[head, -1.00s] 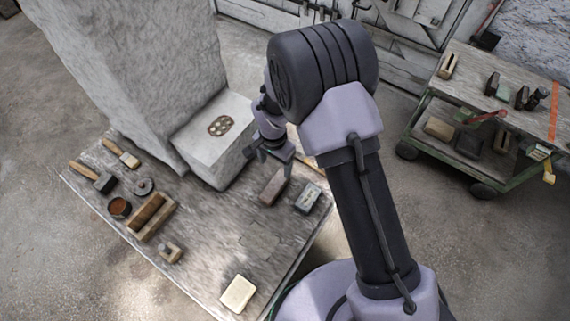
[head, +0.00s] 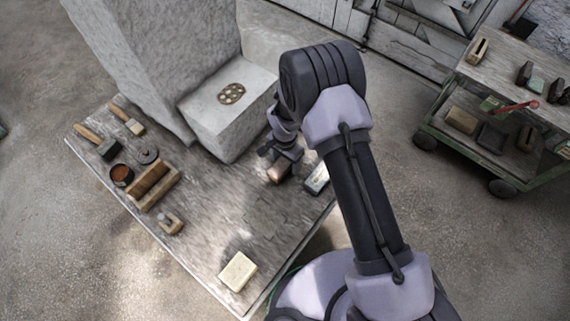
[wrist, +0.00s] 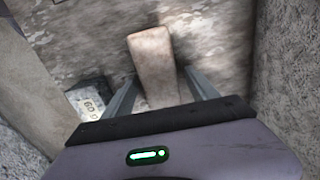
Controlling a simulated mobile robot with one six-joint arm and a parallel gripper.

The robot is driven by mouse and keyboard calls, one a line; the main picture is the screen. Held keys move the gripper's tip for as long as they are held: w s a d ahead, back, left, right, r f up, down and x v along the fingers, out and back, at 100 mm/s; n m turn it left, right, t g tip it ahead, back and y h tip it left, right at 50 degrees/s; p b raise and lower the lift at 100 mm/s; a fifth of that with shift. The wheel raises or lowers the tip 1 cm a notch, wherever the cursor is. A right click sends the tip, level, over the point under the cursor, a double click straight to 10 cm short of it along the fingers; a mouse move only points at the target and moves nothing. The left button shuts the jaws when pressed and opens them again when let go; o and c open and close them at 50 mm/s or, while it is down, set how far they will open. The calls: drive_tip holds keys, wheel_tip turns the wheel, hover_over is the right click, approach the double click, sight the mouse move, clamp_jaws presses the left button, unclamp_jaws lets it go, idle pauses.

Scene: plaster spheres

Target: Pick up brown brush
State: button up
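A brown oblong block, which looks like the brown brush (wrist: 152,58), lies on the worn wooden tabletop. In the wrist view it is between the two fingers of my gripper (wrist: 158,75), with gaps visible on both sides. My gripper is open around it and not closed on it. In the head view my gripper (head: 280,157) is just over the brown brush (head: 278,174), partly covering it. No bristles can be made out. I cannot tell how far down the fingertips reach.
A grey labelled block (wrist: 88,104) lies close by on the left in the wrist view. The stone plinth (head: 222,125) stands behind my gripper. A pale block (head: 238,271) sits near the front.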

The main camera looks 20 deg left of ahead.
sight(285, 161)
clamp_jaws()
wheel_tip(285, 161, up, 10)
drive_tip(key=p, duration=0.4)
drive_tip(key=c, duration=0.7)
unclamp_jaws()
drive_tip(key=c, duration=0.4)
